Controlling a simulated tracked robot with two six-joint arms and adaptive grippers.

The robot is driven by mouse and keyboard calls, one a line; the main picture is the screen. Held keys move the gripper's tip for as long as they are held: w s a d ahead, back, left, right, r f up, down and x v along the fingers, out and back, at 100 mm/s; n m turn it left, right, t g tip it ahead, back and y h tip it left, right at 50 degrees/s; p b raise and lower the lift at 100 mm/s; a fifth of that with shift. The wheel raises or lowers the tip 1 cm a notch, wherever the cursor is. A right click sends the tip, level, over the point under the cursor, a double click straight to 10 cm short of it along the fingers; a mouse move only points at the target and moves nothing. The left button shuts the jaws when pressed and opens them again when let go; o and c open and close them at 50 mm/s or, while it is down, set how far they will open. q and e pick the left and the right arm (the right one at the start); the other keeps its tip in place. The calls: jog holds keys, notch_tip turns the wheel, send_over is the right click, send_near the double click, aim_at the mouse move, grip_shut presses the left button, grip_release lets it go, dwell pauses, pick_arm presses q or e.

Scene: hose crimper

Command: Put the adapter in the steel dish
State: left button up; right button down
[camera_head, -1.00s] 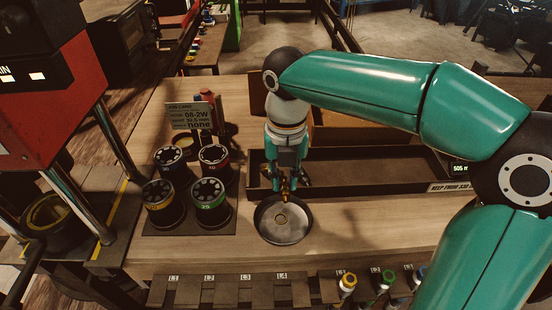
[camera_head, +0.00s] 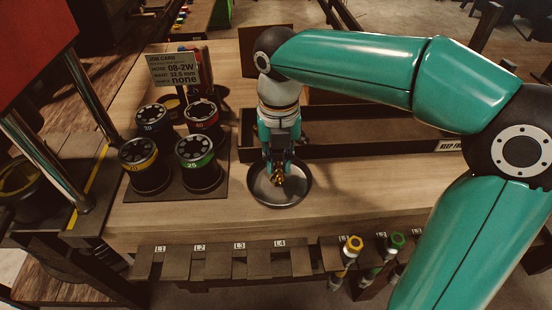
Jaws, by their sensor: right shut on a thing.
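The steel dish (camera_head: 296,198), a round shallow grey pan, sits on the wooden bench at the middle. My right gripper (camera_head: 277,176) reaches down over the dish from behind, its fingers pointing down. It is shut on a small brass-coloured piece, the adapter (camera_head: 278,180), which shows at the fingertips against the dish's inside. I cannot tell whether the adapter touches the dish floor. The fingers hide part of the dish's back rim. My left gripper is out of view.
A rack of several dies with coloured rings (camera_head: 203,177) stands left of the dish, with a job card (camera_head: 174,69) behind. A long dark tray (camera_head: 370,137) lies behind. Labelled slots (camera_head: 240,262) and hose ends (camera_head: 353,245) line the front edge.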

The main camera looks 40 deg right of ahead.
aim_at(279, 166)
jog(key=shift+f+b, duration=0.3)
jog(key=shift+f, duration=0.3)
jog(key=c, duration=1)
grip_release()
jog(key=shift+o, duration=0.2)
jog(key=shift+r, duration=0.1)
notch_tip(279, 166, up, 7)
jog(key=p, duration=0.7)
